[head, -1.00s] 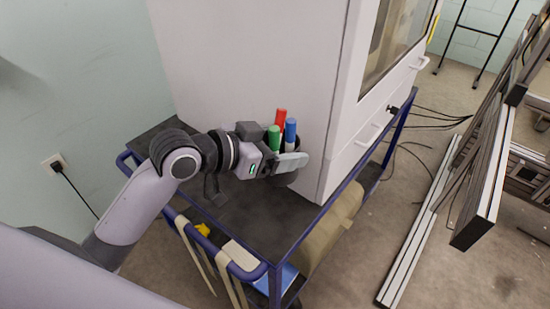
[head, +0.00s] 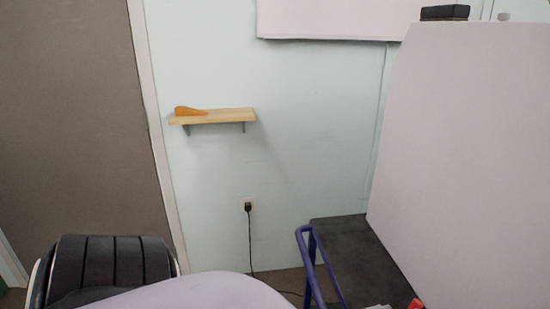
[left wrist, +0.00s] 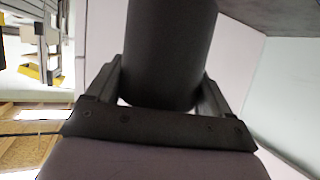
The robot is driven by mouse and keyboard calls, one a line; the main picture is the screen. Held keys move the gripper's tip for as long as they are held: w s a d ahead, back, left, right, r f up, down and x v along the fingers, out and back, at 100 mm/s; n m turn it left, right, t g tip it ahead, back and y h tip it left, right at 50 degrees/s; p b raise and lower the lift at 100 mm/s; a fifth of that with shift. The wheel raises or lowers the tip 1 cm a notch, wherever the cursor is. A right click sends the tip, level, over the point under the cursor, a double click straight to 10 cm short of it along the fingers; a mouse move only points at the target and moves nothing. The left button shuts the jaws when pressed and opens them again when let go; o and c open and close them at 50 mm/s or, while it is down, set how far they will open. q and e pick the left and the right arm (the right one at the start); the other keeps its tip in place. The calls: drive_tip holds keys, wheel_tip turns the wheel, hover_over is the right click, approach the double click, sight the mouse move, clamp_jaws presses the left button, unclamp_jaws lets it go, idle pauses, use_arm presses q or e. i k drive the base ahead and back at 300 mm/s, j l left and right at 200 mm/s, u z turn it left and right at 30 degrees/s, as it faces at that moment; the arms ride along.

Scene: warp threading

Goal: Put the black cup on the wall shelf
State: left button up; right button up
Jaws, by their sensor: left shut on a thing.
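The black cup (left wrist: 170,45) fills the upper middle of the left wrist view, between the two fingers of my left gripper (left wrist: 160,88), which is shut on it. The wall shelf (head: 215,116) is a short light wooden board on brackets, on the pale wall left of centre. An orange wedge-shaped object (head: 189,111) lies on its left part. The right part is bare. My right gripper is not in view.
A wall outlet with a plugged cord (head: 248,206) is below the shelf. A brown door (head: 75,120) is at left. The wall around the shelf is clear.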

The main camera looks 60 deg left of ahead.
sight(228, 113)
drive_tip(key=k+j+u, duration=0.1)
drive_tip(key=k+j, duration=0.15)
drive_tip(key=j, duration=0.15)
drive_tip(key=k+j, duration=0.3)
drive_tip(key=j+u, duration=0.1)
drive_tip(key=j, duration=0.2)
drive_tip(key=k+j+u, duration=0.1)
drive_tip(key=j, duration=0.2)
drive_tip(key=j+u, duration=0.15)
drive_tip(key=j, duration=0.4)
drive_tip(key=i+j, duration=0.1)
drive_tip(key=j, duration=0.15)
drive_tip(key=j+u, duration=0.1)
drive_tip(key=j, duration=0.15)
drive_tip(key=i, duration=0.05)
